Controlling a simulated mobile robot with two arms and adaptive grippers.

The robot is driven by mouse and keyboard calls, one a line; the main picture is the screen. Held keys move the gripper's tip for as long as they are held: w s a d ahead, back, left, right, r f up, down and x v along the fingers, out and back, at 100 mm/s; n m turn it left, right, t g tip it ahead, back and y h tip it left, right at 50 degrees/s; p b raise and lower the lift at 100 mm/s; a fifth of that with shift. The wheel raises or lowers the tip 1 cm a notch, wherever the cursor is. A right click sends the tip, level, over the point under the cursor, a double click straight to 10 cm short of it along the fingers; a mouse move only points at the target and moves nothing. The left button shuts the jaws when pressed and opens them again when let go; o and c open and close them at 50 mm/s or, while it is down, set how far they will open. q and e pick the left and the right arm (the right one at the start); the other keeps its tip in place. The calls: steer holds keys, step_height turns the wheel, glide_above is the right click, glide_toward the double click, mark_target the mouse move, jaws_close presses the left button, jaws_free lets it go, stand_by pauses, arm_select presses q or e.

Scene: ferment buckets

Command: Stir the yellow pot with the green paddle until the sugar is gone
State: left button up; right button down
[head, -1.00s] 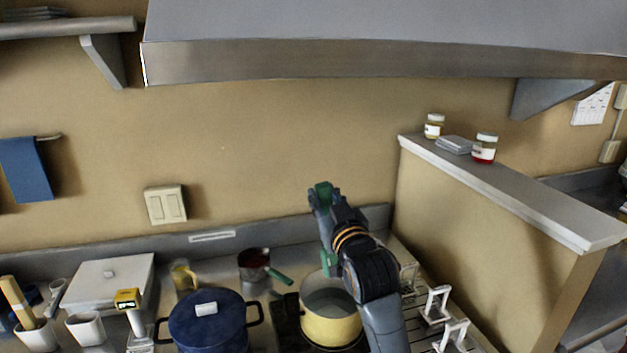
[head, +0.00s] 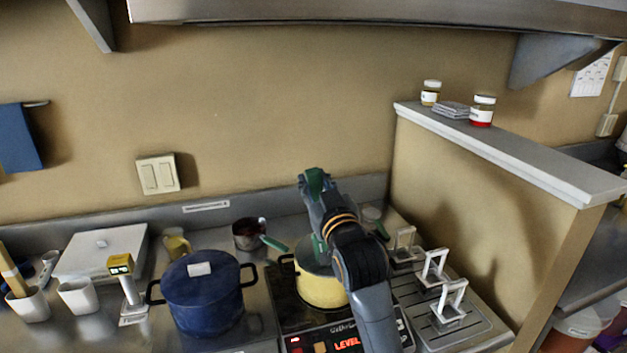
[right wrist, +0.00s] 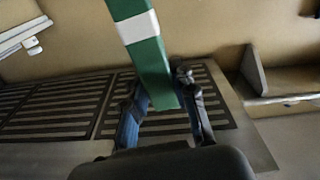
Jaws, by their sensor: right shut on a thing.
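The yellow pot (head: 318,287) stands on the dark burner of the stove, partly hidden behind my right arm. The green paddle is held upright at the pot; its top end (head: 315,181) shows above my right gripper (head: 318,208), and a lower green part (head: 318,250) shows over the pot's opening. In the right wrist view the green handle (right wrist: 150,62), with a white band, lies between the fingers of my right gripper (right wrist: 163,108), which is shut on it. The pot's contents and any sugar cannot be made out. My left gripper is not in view.
A lidded blue pot (head: 203,300) stands left of the burner. A small saucepan with a green handle (head: 252,234) sits behind. White metal stands (head: 447,300) occupy the rack at right. A partition (head: 480,180) bounds the right side. A hood (head: 400,15) hangs above.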

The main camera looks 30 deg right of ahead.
mark_target(317, 198)
steer(key=f, duration=0.1)
steer(key=f+b, duration=0.1)
steer(key=f, duration=0.1)
steer(key=shift+w+d+b, duration=0.15)
steer(key=shift+d+b, duration=0.15)
steer(key=shift+f, duration=0.4)
steer(key=shift+d+f+b, duration=0.15)
steer(key=shift+f+b, duration=0.35)
steer(key=shift+f, duration=0.1)
steer(key=shift+d+f+b, duration=0.15)
steer(key=shift+f+b, duration=0.3)
steer(key=shift+f, duration=0.1)
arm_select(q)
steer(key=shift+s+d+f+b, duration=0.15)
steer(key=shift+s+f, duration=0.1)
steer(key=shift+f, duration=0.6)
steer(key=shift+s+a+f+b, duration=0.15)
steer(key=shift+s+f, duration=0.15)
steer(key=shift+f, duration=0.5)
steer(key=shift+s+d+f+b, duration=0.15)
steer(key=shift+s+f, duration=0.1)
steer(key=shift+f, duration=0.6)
arm_select(e)
steer(key=shift+w+d+f, duration=0.1)
steer(key=shift+d+f, duration=0.05)
steer(key=shift+f, duration=0.65)
